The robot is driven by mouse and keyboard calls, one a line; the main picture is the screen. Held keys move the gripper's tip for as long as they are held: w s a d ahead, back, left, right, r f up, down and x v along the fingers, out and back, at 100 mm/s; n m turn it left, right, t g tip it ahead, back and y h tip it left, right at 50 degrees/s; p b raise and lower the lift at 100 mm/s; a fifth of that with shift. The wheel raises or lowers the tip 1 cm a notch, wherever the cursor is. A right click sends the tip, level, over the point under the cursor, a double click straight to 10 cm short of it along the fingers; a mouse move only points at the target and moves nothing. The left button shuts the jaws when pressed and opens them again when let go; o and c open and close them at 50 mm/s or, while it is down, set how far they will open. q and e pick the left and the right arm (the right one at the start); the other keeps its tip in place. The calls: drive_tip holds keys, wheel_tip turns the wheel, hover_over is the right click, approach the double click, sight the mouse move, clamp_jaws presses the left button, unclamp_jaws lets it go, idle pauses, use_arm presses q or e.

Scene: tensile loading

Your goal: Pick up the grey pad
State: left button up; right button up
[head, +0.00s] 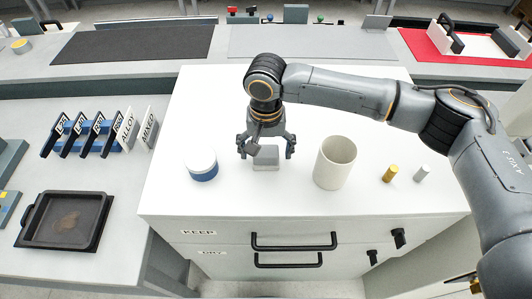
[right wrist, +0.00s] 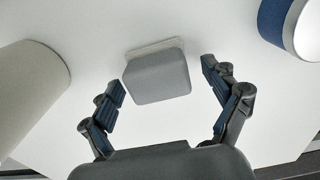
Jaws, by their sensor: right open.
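The grey pad (head: 266,157) is a small rounded block on the white cabinet top. It also shows in the right wrist view (right wrist: 157,76), just beyond the fingertips, with a lighter strip along its far edge. My right gripper (head: 267,148) is open above the pad, with one finger on each side of it in the head view. In the right wrist view the fingers (right wrist: 163,80) are spread, and neither visibly touches the pad. My left gripper is not in view.
A white and blue round container (head: 202,166) stands left of the pad, and a cream cup (head: 334,163) stands right. A brass cylinder (head: 390,173) and a silver cylinder (head: 422,174) are farther right. Drawer handles (head: 293,241) project from the cabinet front.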

sight(266, 148)
drive_tip(key=c, duration=1.3)
drive_tip(key=shift+o, duration=0.2)
drive_tip(key=shift+r, duration=0.1)
drive_tip(key=shift+r, duration=0.4)
wheel_tip(266, 148, up, 2)
drive_tip(key=shift+r+b, duration=0.2)
drive_tip(key=shift+b, duration=0.2)
drive_tip(key=s+a+r+b, duration=0.4)
drive_tip(key=s+a+r, duration=0.5)
drive_tip(key=s, duration=0.1)
drive_tip(key=shift+s+r, duration=0.4)
